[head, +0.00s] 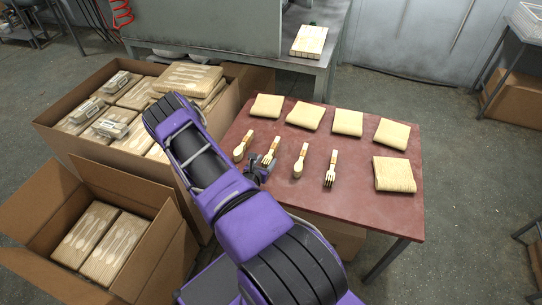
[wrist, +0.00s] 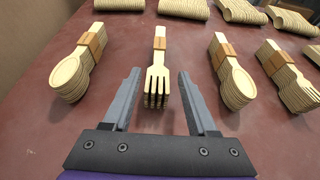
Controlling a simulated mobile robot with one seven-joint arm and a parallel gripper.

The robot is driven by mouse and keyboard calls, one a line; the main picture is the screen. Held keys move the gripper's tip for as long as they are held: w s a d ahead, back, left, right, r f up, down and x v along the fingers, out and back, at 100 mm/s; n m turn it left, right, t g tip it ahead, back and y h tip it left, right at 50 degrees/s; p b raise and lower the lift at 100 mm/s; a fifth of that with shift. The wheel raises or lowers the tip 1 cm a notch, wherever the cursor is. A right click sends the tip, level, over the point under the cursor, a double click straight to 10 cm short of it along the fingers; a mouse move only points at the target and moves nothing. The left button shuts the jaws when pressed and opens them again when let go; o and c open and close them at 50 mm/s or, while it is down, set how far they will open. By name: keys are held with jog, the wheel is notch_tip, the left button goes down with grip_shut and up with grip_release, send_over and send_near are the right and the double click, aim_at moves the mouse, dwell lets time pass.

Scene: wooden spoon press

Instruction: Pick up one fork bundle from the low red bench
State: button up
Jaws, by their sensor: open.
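The low red bench (head: 345,208) holds a row of banded wooden cutlery bundles. One fork bundle (head: 271,152) lies in front of my gripper (head: 262,166). In the wrist view that fork bundle (wrist: 157,88) lies with its tines toward me, between and slightly ahead of the open fingers of my gripper (wrist: 159,78). A gap shows on both sides, and nothing is held. A second fork bundle (head: 331,169) lies to the right; it also shows at the right edge of the wrist view (wrist: 289,77).
Spoon bundles (head: 243,147) (head: 300,161) lie on either side of the nearer fork bundle. Several pale wooden stacks (head: 347,122) lie along the bench's back and right. Open cardboard boxes (head: 165,208) stand left of the bench. The bench's front right is clear.

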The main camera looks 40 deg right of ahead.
aim_at(270, 153)
jog(key=shift+r+x, duration=0.2)
jog(key=shift+x, duration=1.45)
jog(key=shift+r+x, duration=0.25)
jog(key=shift+x, duration=1.4)
jog(key=shift+w+d, duration=0.1)
jog(key=shift+w, duration=0.05)
grip_shut()
